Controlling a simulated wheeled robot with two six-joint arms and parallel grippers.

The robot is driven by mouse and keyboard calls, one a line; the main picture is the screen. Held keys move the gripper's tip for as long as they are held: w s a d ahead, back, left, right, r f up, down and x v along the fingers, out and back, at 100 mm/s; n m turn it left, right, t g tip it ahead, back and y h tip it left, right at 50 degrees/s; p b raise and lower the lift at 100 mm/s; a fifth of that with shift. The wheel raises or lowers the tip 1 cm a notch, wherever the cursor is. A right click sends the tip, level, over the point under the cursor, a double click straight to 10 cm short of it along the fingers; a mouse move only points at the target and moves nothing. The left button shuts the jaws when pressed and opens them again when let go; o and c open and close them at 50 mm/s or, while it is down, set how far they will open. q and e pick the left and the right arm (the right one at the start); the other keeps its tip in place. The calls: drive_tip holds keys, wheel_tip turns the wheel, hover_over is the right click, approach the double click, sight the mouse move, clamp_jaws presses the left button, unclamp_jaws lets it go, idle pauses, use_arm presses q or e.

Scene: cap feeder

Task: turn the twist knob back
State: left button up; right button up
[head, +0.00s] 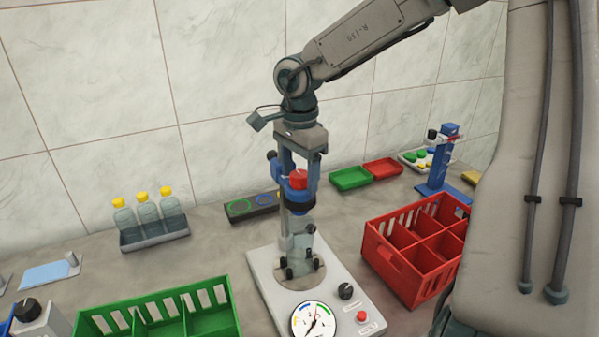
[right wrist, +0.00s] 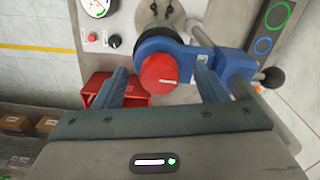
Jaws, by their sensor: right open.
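The twist knob is a round red knob with a short white mark, on top of a blue and black head on the cap feeder stand. It shows in the head view (head: 299,181) and the right wrist view (right wrist: 158,72). My right gripper (head: 299,172) points down over it, fingers open. In the right wrist view the gripper (right wrist: 161,84) has one finger on each side of the knob, with a gap on both sides. The feeder's pale base (head: 262,270) carries a gauge (head: 314,321), a black knob (head: 346,291) and a red button (head: 362,317). My left gripper is out of view.
A red divided crate (head: 392,265) stands right of the feeder, a green one (head: 150,301) at front left. Capped bottles (head: 147,213) stand at back left. Red and green trays (head: 351,178) and a blue stand (head: 437,165) are behind. Bare bench lies left of the feeder.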

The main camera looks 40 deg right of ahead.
sight(300, 173)
drive_tip(key=shift+r+p, duration=2.25)
drive_tip(key=shift+r, duration=1.15)
